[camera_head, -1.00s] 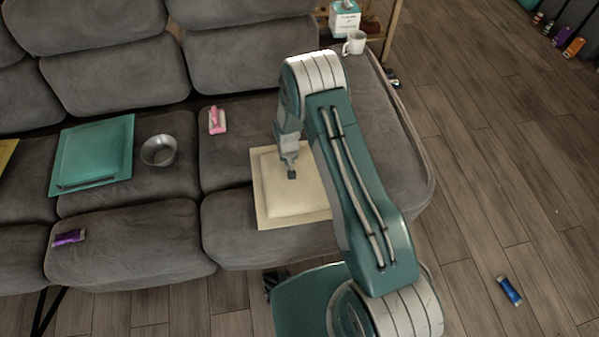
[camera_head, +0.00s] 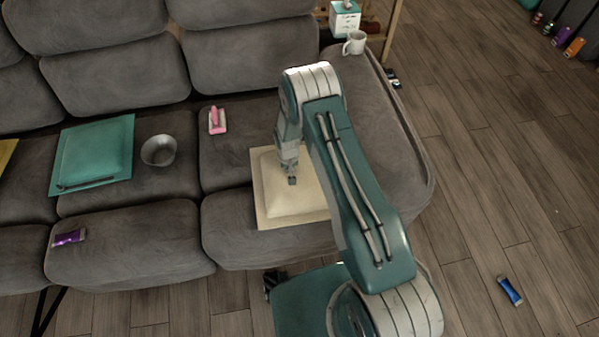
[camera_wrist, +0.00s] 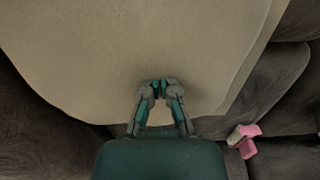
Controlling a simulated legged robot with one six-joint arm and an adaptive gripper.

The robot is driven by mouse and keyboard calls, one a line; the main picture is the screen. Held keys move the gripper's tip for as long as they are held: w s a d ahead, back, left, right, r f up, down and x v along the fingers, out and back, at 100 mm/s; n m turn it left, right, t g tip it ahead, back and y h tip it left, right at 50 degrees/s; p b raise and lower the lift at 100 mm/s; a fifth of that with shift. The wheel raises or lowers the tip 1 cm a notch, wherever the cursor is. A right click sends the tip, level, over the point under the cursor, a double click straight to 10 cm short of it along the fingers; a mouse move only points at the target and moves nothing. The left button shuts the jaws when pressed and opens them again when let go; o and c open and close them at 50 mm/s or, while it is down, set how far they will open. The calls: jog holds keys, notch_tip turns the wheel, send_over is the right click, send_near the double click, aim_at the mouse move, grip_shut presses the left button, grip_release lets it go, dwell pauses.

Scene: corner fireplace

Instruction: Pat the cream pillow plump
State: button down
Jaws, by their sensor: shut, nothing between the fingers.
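The cream pillow (camera_head: 275,208) lies flat on the right end of the grey sofa seat, partly hidden behind my arm. It fills much of the wrist view (camera_wrist: 130,45). My gripper (camera_head: 292,181) points down over the middle of the pillow in the head view. Its fingers are shut with nothing between them, and they also show in the wrist view (camera_wrist: 158,88). The fingertips are at or very close to the pillow's surface; I cannot tell whether they touch it.
A pink brush-like item (camera_head: 217,121) lies left of the pillow. Further left are a metal bowl (camera_head: 158,151), a teal pillow (camera_head: 95,152) and a purple item (camera_head: 69,237). A white mug (camera_head: 354,43) and tissue box (camera_head: 344,18) stand behind my arm. A blue tube (camera_head: 510,291) lies on the floor.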

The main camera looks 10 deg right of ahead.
jog(key=shift+r, duration=1.85)
jog(key=s+d+r+t, duration=0.1)
jog(key=s+d+r, duration=0.1)
jog(key=r, duration=1.4)
jog(key=s+d+r+t, duration=0.2)
jog(key=r, duration=1.4)
jog(key=s+d+r+t, duration=0.1)
jog(key=s+d+r, duration=0.1)
jog(key=s+r, duration=0.95)
jog(key=s+d+r+t, duration=0.1)
jog(key=s+r, duration=0.3)
jog(key=s, duration=0.9)
jog(key=shift+t, duration=0.3)
